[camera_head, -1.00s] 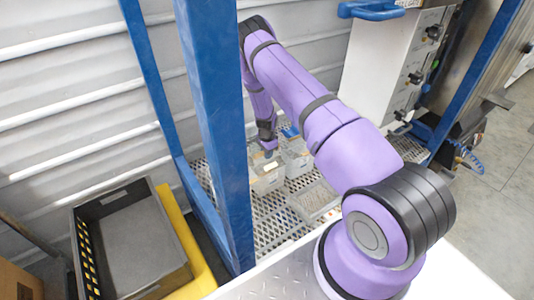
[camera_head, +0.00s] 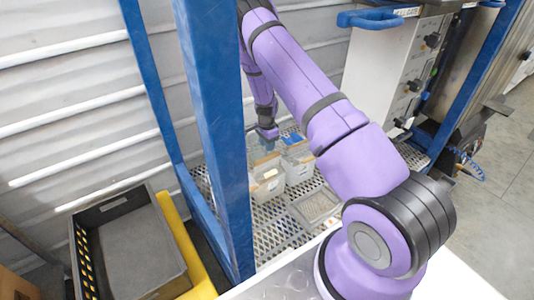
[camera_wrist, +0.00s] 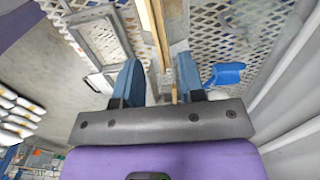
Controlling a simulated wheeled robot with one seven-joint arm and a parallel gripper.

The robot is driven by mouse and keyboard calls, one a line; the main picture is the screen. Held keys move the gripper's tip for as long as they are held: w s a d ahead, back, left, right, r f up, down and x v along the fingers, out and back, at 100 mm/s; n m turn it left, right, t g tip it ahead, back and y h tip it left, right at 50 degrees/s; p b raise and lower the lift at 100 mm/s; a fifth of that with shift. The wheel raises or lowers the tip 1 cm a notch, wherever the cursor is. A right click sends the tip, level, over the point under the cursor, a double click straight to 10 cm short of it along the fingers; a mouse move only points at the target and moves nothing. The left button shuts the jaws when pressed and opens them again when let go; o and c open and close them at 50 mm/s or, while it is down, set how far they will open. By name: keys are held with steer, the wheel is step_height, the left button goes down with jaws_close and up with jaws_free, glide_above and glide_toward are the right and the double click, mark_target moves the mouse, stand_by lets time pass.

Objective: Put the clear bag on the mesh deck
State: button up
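My gripper (camera_head: 267,133) points down above a pale grey bin (camera_head: 268,187) on the mesh deck (camera_head: 270,230). Its two blue fingers (camera_wrist: 160,76) stand apart in the wrist view, with a narrow tan-edged thing showing between and beyond them. I see no clear grip on it. A pale, see-through patch with brown in it (camera_head: 262,157) shows just under the gripper at the bin's top; it may be the clear bag, but I cannot tell for sure. The mesh deck also shows in the wrist view (camera_wrist: 225,45).
A second grey bin (camera_head: 297,165) stands beside the first. A flat grey tray (camera_head: 318,206) lies on the deck's right. A blue post (camera_head: 215,130) stands in front on the left. A white control box (camera_head: 375,65) stands behind right.

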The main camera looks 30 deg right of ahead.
steer(key=s+a+r+n+t+y, duration=0.1)
steer(key=s+a+r+n, duration=0.2)
steer(key=r, duration=1)
steer(key=s+a+r+n+t, duration=0.15)
steer(key=s+a+r, duration=0.25)
steer(key=r, duration=0.8)
steer(key=s+a+r+n+y, duration=0.1)
steer(key=s+a+r+n, duration=0.2)
steer(key=r, duration=1)
steer(key=s+a+r+n+t, duration=0.1)
steer(key=s+a+r+n, duration=0.15)
steer(key=s+r, duration=0.35)
steer(key=s+a+r+n, duration=0.25)
steer(key=s+r, duration=0.25)
steer(key=s, duration=0.3)
steer(key=s+r+n+t+h, duration=0.2)
steer(key=s+n, duration=0.3)
steer(key=s, duration=1.1)
steer(key=shift+a+r, duration=0.2)
